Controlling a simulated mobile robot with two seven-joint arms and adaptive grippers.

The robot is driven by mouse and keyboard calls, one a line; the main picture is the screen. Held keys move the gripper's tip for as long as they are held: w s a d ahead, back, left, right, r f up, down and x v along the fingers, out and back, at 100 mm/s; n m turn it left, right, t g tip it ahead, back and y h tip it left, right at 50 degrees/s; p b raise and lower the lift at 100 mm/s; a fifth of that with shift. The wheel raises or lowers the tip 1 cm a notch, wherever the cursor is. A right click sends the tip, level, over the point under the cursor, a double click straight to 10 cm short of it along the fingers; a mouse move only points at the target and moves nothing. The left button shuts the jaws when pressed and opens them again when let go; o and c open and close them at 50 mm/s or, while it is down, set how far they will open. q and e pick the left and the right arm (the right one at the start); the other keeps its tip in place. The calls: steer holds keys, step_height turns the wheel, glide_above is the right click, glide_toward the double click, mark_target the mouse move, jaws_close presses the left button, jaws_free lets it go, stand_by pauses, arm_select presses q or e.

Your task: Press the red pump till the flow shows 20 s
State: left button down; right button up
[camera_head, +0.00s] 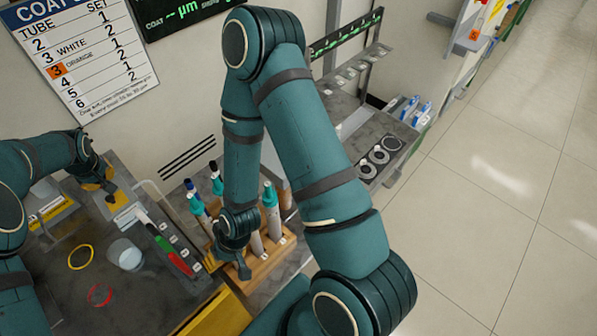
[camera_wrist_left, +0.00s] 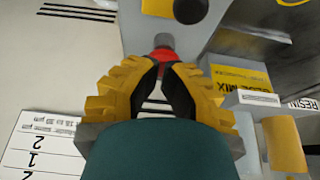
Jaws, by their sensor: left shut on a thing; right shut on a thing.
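The red pump (camera_wrist_left: 163,55) shows in the left wrist view as a red cap right at my left fingertips. My left gripper (camera_wrist_left: 160,70) has yellow, black-lined fingers shut on it; how far it is pressed I cannot tell. In the head view this gripper (camera_head: 97,186) is at the left of the bench, with the pump hidden. My right gripper (camera_head: 240,265) is shut at the wooden rack (camera_head: 262,268) of rods; what it holds is hidden. A black display (camera_head: 180,12) at the top reads "COAT -- µm" in green. No flow time is readable.
Rods with teal tops (camera_head: 270,195) stand in the rack. A yellow-labelled box (camera_wrist_left: 240,78) stands right of the pump. The floor at right is clear.

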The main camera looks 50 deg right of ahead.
arm_select(q)
steer(key=shift+a+r+p, duration=0.15)
steer(key=shift+r+p, duration=0.9)
steer(key=shift+r, duration=1.35)
steer(key=shift+f, duration=0.25)
steer(key=shift+f+b, duration=0.3)
steer(key=shift+b, duration=0.15)
steer(key=shift+f+b, duration=1.2)
steer(key=shift+f, duration=0.4)
steer(key=shift+s+d+f+b, duration=0.15)
steer(key=shift+d+f+b, duration=0.1)
steer(key=shift+f+b, duration=0.25)
